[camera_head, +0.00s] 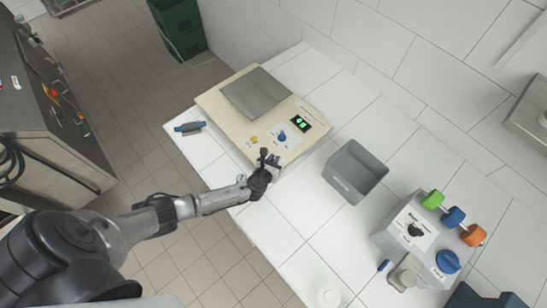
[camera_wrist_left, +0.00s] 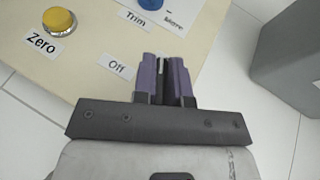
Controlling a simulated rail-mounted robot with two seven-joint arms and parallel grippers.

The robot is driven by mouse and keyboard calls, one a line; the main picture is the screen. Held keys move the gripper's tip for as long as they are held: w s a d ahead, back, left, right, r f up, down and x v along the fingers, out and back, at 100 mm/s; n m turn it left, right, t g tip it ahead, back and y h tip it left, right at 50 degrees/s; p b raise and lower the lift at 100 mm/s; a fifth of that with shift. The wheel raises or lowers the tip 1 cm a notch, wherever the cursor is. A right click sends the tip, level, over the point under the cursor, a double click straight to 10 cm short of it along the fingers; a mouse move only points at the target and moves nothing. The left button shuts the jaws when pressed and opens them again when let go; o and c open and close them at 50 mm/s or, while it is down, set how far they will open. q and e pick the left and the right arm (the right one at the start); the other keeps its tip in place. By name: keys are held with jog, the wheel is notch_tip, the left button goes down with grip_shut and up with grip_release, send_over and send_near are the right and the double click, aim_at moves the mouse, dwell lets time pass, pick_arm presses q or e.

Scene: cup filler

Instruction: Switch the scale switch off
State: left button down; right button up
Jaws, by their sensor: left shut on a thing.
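The cream-coloured scale (camera_head: 225,118) lies on the white tiled counter, with a grey weighing plate (camera_head: 256,93) and a display (camera_head: 299,121) lit with green digits. My left gripper (camera_head: 269,160) is at the front edge of the scale. In the left wrist view its purple fingers (camera_wrist_left: 167,78) are close together beside the "Off" label (camera_wrist_left: 117,68), shut on the scale switch, which is mostly hidden between them. The yellow Zero button (camera_wrist_left: 59,21) and the blue Trim knob (camera_wrist_left: 150,3) are near. My right gripper is not in view.
A grey open bin (camera_head: 355,172) stands right of the scale. A grey dispenser box (camera_head: 402,232) with green, blue and orange knobs stands farther right. A blue-handled tool (camera_head: 189,127) lies at the counter's left edge.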

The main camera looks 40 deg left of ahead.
pick_arm(q)
jog(key=n+g+y, duration=0.1)
jog(key=n+y, duration=0.2)
jog(key=shift+d, duration=0.1)
jog(key=n+g+y, duration=0.3)
jog(key=shift+w+n, duration=0.1)
jog(key=shift+n, duration=0.2)
jog(key=n+g+y+b, duration=0.1)
jog(key=n+g+y, duration=0.1)
jog(key=n+g, duration=0.1)
jog(key=shift+f+y, duration=0.1)
jog(key=shift+y, duration=0.2)
jog(key=n+g+b, duration=0.1)
jog(key=n+g, duration=0.1)
jog(key=g, duration=0.1)
jog(key=shift+n+y, duration=0.3)
jog(key=shift+y, duration=0.1)
jog(key=shift+n+g+b, duration=0.3)
jog(key=shift+n, duration=0.1)
jog(key=shift+g, duration=0.4)
jog(key=c, duration=1.2)
grip_release()
jog(key=shift+o, duration=0.2)
